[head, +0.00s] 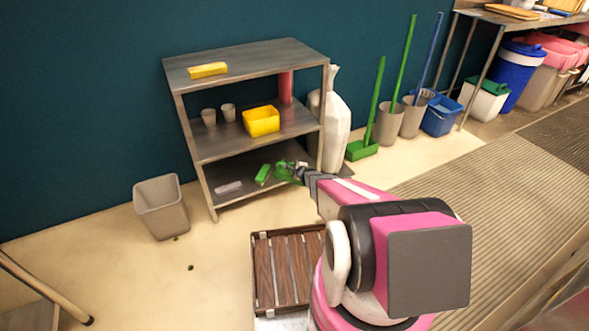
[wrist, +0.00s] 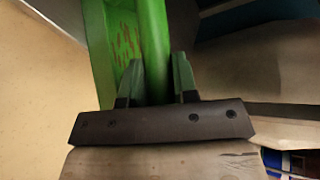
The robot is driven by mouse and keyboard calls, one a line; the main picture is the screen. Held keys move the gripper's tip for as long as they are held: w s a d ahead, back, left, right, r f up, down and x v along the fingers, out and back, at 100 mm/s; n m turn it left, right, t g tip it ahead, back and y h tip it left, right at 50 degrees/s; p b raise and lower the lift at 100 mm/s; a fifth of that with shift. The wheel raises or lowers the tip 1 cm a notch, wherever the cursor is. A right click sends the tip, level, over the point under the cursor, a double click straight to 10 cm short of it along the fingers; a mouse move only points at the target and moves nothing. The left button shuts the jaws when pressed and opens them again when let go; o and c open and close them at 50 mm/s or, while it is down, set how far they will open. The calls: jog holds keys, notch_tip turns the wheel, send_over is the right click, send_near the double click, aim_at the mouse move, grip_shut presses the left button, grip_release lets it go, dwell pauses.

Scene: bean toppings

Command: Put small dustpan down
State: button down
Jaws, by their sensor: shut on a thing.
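The small green dustpan (head: 288,173) is at the right part of the shelf unit's bottom level in the head view. My gripper (head: 300,174) is shut on it; the far end of my arm covers part of it. In the wrist view the green dustpan (wrist: 153,45) shows its handle between the two fingers of my gripper (wrist: 158,82), with reddish marks on the pan beside it. I cannot tell whether the dustpan touches the shelf. A metal shelf unit (head: 245,55) with three levels stands against the teal wall.
A green item (head: 263,174) and a pale item (head: 228,188) lie on the bottom level. A yellow bin (head: 261,121) and cups stand on the middle level. A white sack (head: 337,130) stands right of the unit, a grey bin (head: 162,207) left. A wooden crate (head: 285,265) is nearer.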

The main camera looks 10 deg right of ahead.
jog(key=c, duration=0.9)
grip_release()
jog(key=shift+f, duration=0.1)
